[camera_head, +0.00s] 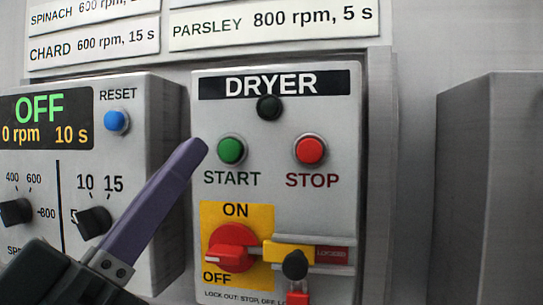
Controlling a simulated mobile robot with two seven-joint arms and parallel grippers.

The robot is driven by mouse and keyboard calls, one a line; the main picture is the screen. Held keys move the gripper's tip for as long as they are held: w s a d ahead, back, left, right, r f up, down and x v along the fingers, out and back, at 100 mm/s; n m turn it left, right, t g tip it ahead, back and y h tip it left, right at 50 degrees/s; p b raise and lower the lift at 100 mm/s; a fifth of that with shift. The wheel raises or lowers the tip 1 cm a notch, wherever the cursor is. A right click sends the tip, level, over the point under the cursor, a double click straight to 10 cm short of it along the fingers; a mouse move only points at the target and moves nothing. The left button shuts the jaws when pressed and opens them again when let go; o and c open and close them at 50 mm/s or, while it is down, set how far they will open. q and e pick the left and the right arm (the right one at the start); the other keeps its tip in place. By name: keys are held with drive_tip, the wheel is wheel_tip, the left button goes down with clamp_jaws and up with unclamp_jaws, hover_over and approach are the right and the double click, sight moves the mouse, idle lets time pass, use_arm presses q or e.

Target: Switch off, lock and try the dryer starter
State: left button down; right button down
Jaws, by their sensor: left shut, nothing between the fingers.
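The grey dryer starter box (336,190) has a green START button (231,150), a red STOP button (310,150) and a dark, unlit lamp (269,108). Its red rotary switch (232,240) sits on a yellow plate, its handle lying about level beside the OFF mark. A yellow slide (288,251) with a dark knob (295,265) reaches to the switch, next to a red "LOCKED" label (333,254). A red piece (297,299), perhaps a padlock, is cut off below. My left gripper (200,149) is shut, its tip just left of START; contact appears absent. My right gripper is out of view.
A control box (130,80) on the left has an OFF display (40,118), a blue RESET button (116,121) and black knobs. Speed labels (270,22) hang above. A grey box (490,190) stands right, past a gap of bare wall.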

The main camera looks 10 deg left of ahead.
sight(234, 141)
use_arm(q)
drive_tip(key=shift+w+d+b, duration=0.1)
drive_tip(key=shift+w+b, duration=1.1)
drive_tip(key=shift+w, duration=2)
drive_tip(key=shift+w, duration=0.4)
drive_tip(key=shift+w+b, duration=0.45)
drive_tip(key=shift+s, duration=0.1)
drive_tip(key=shift+s+p, duration=0.5)
drive_tip(key=shift+s, duration=0.25)
drive_tip(key=shift+s, duration=0.15)
